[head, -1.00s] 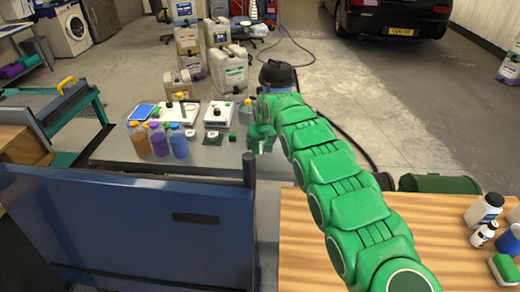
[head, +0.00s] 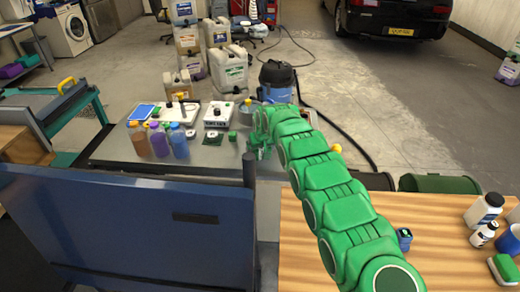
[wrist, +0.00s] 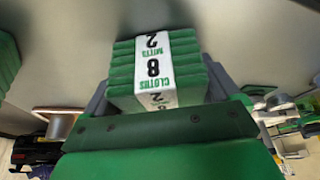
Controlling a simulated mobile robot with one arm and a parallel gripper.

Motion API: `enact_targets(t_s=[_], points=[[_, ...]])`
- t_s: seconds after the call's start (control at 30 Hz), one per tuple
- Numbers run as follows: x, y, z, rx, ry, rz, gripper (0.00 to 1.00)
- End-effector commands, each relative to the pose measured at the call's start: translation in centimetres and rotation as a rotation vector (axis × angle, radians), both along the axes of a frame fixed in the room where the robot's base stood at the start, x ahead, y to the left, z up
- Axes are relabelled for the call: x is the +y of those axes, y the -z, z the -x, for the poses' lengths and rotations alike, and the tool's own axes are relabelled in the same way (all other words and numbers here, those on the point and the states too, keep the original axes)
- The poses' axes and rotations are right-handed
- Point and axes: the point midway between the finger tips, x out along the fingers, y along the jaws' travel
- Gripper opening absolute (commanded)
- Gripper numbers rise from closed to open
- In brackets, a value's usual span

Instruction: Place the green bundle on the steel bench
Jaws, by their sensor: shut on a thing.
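The green bundle (wrist: 123,72) shows in the wrist view as a stack of folded green cloths with a white printed band. My gripper (wrist: 157,90) is shut on it, with grey fingers at both sides. In the head view my green gripper (head: 258,148) is at the right end of the steel bench (head: 215,158). The bundle cannot be told apart from my green gripper there. Whether it touches the bench is not clear. A plain grey surface lies beyond the bundle in the wrist view.
Orange, purple and blue bottles (head: 160,142), a scale (head: 217,114) and a small green block (head: 232,136) stand on the bench. A dark post (head: 249,170) rises at its near right edge. The bench's front middle is bare. A wooden table (head: 440,222) is at right.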

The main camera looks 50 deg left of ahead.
Motion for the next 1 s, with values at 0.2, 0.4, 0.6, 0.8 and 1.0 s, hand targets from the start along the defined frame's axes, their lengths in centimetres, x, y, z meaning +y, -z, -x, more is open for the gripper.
enact_targets(t_s=[0.2,0.4,0.6,0.8,1.0], points=[[0.0,-0.1,0.0,-0.002,0.0,-0.001,0.55],[0.0,0.2,-0.1,-0.001,0.0,-0.001,0.95],[0.0,0.2,-0.1,-0.001,0.0,-0.001,1.0],[-0.1,-0.3,0.0,-0.002,0.0,-0.001,1.0],[-0.6,-1.8,0.1,-0.003,0.001,-0.003,1.0]])
